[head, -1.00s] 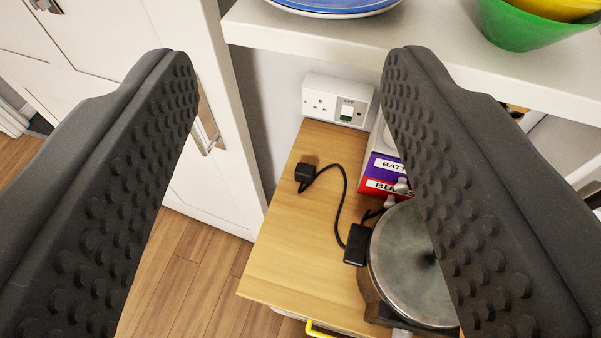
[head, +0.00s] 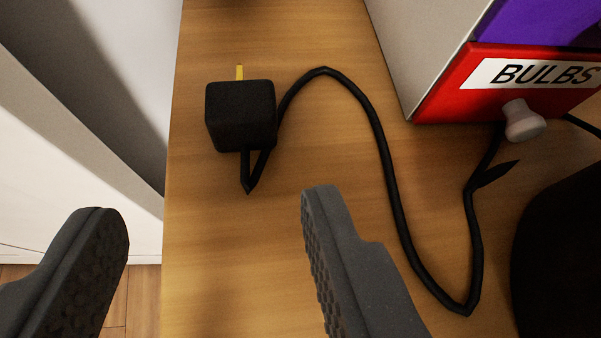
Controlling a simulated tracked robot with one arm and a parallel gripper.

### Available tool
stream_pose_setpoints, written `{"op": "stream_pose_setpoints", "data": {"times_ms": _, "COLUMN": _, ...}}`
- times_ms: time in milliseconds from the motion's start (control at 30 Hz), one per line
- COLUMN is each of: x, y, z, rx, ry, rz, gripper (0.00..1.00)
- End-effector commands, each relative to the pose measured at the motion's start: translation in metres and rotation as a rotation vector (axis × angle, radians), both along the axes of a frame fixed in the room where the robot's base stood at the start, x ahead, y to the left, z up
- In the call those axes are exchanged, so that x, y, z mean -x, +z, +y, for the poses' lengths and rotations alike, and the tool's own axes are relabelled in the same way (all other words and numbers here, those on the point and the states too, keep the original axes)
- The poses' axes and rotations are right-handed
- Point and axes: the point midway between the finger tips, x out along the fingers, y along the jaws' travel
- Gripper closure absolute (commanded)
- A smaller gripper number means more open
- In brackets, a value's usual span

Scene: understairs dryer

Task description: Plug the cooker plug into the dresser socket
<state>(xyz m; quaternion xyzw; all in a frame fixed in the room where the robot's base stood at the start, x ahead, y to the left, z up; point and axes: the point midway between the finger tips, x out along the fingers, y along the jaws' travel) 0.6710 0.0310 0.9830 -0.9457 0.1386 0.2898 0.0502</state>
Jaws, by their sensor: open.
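The black plug (head: 240,116) lies on the wooden dresser top (head: 290,160) near its left edge, with one yellowish pin showing at its far side. Its black cable (head: 388,170) leaves the near side and loops off to the right. My gripper (head: 215,208) is open and empty. Its fingertips are short of the plug in the picture, one to the left and one to the right of it, with wood visible between. The dresser socket is out of view now.
A small drawer box with a red drawer marked BULBS (head: 520,80) and a pale knob (head: 524,120) stands at the upper right. A dark object (head: 560,260) fills the lower right. A white panel (head: 75,165) is beyond the dresser's left edge.

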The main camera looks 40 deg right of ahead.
Motion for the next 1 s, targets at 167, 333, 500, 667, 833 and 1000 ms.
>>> {"op": "stream_pose_setpoints", "data": {"times_ms": 167, "x": 0.001, "y": -0.015, "z": -0.006, "rx": 0.015, "ry": -0.018, "rz": 0.010, "gripper": 0.51}}
{"op": "stream_pose_setpoints", "data": {"times_ms": 333, "x": -0.010, "y": -0.023, "z": -0.010, "rx": 0.013, "ry": -0.019, "rz": 0.010, "gripper": 0.51}}
{"op": "stream_pose_setpoints", "data": {"times_ms": 500, "x": -0.027, "y": -0.035, "z": -0.016, "rx": 0.013, "ry": -0.019, "rz": 0.010, "gripper": 0.51}}
{"op": "stream_pose_setpoints", "data": {"times_ms": 667, "x": -0.043, "y": -0.046, "z": -0.021, "rx": 0.011, "ry": -0.020, "rz": 0.011, "gripper": 0.51}}
{"op": "stream_pose_setpoints", "data": {"times_ms": 833, "x": -0.058, "y": -0.054, "z": -0.027, "rx": 0.013, "ry": -0.019, "rz": 0.012, "gripper": 0.51}}
{"op": "stream_pose_setpoints", "data": {"times_ms": 1000, "x": -0.068, "y": -0.061, "z": -0.030, "rx": 0.014, "ry": -0.019, "rz": 0.009, "gripper": 0.51}}
